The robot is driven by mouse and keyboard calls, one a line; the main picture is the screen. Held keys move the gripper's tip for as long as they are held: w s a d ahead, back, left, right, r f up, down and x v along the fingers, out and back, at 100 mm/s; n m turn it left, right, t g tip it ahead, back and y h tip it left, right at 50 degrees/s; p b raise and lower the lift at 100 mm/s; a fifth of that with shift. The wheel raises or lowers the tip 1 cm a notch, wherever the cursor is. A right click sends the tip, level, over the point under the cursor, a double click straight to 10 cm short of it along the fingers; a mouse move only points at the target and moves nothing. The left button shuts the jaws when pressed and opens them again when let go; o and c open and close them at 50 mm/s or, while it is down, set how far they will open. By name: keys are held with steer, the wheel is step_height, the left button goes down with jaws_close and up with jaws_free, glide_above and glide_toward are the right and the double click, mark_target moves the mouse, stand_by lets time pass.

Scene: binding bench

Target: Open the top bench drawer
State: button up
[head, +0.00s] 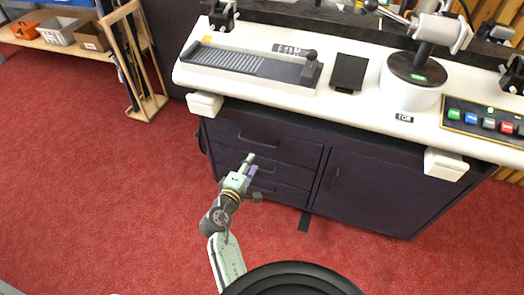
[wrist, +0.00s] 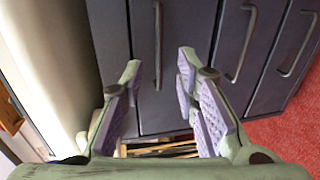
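The top bench drawer (head: 283,149) is the upper of three dark drawers at the left of the cabinet and looks shut. Its bar handle (head: 258,141) is horizontal in the head view. In the wrist view the picture is turned: the top drawer (wrist: 190,85) is the left strip, and its handle (wrist: 158,45) runs upright. My gripper (head: 249,166) is open and empty in front of the drawers. In the wrist view my gripper (wrist: 159,72) has its fingers to either side of the handle's line. The handle looks beyond the fingertips; the exact gap cannot be told.
The middle drawer handle (wrist: 240,45) and the lowest one (wrist: 298,45) stick out beside the right finger. The pale bench top (head: 345,105) overhangs the drawers, with a pale block (head: 205,104) under its left corner. Red floor (head: 100,190) is clear at left.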

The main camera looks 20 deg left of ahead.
steer(key=p+x, duration=0.1)
steer(key=x, duration=0.9)
steer(key=shift+w, duration=0.15)
steer(key=shift+c, duration=0.3)
jaws_close()
steer(key=shift+a, duration=0.1)
